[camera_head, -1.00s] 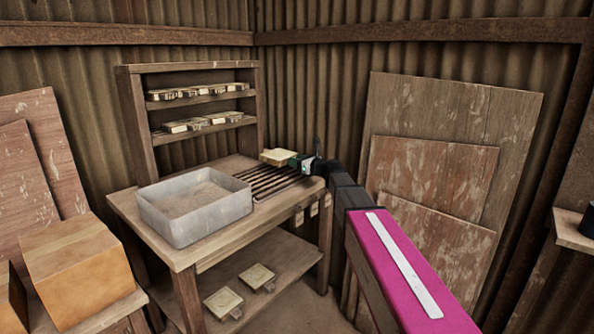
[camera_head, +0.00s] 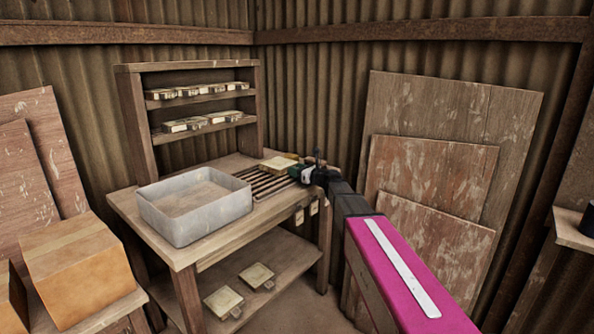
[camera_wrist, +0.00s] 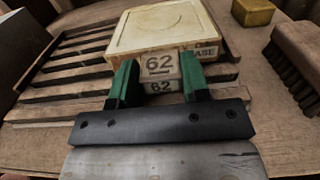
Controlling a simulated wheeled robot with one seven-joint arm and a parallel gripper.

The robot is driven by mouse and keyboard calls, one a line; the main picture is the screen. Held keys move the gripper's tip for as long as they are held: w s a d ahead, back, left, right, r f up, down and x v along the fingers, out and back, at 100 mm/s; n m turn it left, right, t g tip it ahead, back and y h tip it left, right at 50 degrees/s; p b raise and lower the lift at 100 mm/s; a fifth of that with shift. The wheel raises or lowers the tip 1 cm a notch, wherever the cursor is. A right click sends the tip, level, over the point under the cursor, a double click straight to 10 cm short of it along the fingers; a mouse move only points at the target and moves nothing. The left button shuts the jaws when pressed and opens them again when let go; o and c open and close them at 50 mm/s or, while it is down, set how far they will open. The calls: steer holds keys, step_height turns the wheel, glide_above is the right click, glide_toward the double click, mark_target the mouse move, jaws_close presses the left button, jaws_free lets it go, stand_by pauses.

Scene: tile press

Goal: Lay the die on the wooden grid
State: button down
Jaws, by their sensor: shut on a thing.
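The die (camera_wrist: 160,32) is a pale cream square block with a tab marked "62" at its near side. My gripper (camera_wrist: 157,80), with green fingers, is shut on that tab. In the wrist view the die is over the slats of the wooden grid (camera_wrist: 60,85), towards their right end. In the head view the die (camera_head: 279,163) is low at the far part of the wooden grid (camera_head: 268,187), and my gripper (camera_head: 296,172) reaches it from the right. I cannot tell whether the die's underside touches the slats.
A grey tray (camera_head: 160,215) stands on the bench left of the grid. A brush (camera_wrist: 298,55) and a yellow block (camera_wrist: 253,12) lie right of the die. More dies stand on the rack shelves (camera_head: 200,120) and the lower shelf (camera_head: 257,275).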

steer(key=c, duration=0.6)
jaws_free()
steer(key=shift+f, duration=0.1)
steer(key=shift+r, duration=0.35)
steer(key=v, duration=1.2)
steer(key=s+d+f+n+g+h, duration=0.1)
steer(key=s+f+n+g+h, duration=0.25)
steer(key=s+f+n, duration=0.55)
steer(key=s+d+f+n+g+h, duration=0.2)
steer(key=s+f+n+g+h, duration=0.3)
steer(key=f, duration=0.6)
steer(key=s+d+f+n+g+h, duration=0.1)
steer(key=s+d+f+n+h, duration=0.1)
steer(key=s+d+f+n, duration=0.2)
steer(key=s+d+f+n+g+h, duration=0.1)
steer(key=s+d+f+n+h, duration=0.2)
steer(key=s+d+n, duration=0.3)
steer(key=s+f+n, duration=0.1)
steer(key=s, duration=0.2)
steer(key=shift+s+n+h, duration=0.2)
steer(key=shift+n+h, duration=0.1)
steer(key=shift+h, duration=0.05)
